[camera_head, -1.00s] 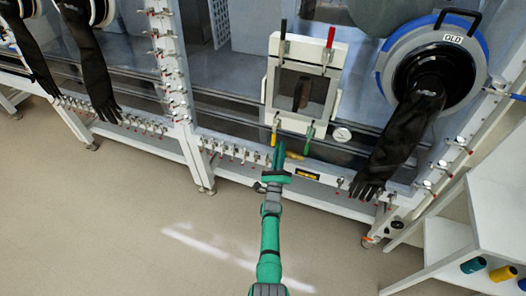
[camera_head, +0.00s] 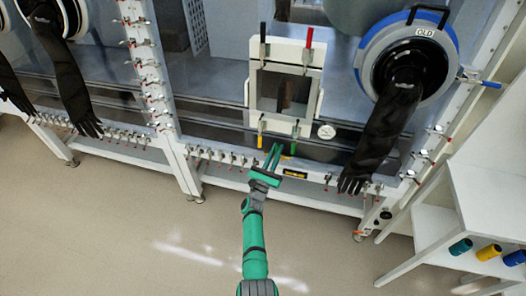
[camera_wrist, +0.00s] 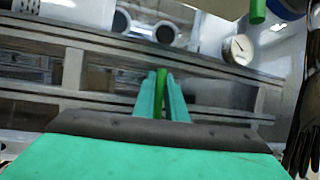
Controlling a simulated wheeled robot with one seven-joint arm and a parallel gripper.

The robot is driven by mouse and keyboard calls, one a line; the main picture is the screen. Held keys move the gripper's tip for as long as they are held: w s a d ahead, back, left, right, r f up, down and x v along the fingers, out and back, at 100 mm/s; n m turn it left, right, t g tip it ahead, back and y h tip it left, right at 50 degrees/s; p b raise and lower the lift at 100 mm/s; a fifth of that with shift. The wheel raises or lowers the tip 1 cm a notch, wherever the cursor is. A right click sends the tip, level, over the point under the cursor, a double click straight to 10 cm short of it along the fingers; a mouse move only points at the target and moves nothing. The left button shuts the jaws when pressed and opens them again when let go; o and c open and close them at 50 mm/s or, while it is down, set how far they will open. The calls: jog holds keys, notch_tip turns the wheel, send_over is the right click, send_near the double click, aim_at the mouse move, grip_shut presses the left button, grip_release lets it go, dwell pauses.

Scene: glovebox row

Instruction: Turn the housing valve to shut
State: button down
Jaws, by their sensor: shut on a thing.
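My gripper (camera_head: 273,156) is below the white framed door of the glovebox, at the front rail. In the wrist view its two teal fingers (camera_wrist: 161,95) are shut on a slim green handle (camera_wrist: 160,92), which stands upright between them. I cannot tell from the picture whether this handle is the housing valve's own. The base of the handle is hidden behind the gripper. A small yellow part (camera_head: 287,157) shows just right of the fingers in the head view.
The white door (camera_head: 312,100) carries a yellow lever (camera_head: 261,125) and a green lever (camera_head: 295,130) at its bottom. A round gauge (camera_head: 326,131) is to their right. A black glove (camera_head: 383,135) hangs further right. A white shelf (camera_head: 480,200) stands at the lower right. The floor in front is clear.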

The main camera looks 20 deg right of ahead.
jog(key=shift+s+d+f+g, duration=0.25)
jog(key=shift+s+f+g, duration=0.05)
jog(key=shift+f, duration=0.3)
jog(key=shift+m, duration=0.3)
jog(key=c, duration=1.8)
grip_release()
jog(key=shift+c, duration=0.2)
jog(key=shift+o, duration=0.2)
jog(key=shift+w+a+r, duration=0.1)
jog(key=shift+w+r, duration=0.05)
jog(key=shift+r, duration=0.15)
jog(key=shift+a, duration=0.1)
jog(key=v, duration=1)
jog(key=shift+s+f, duration=0.3)
jog(key=shift+a, duration=0.15)
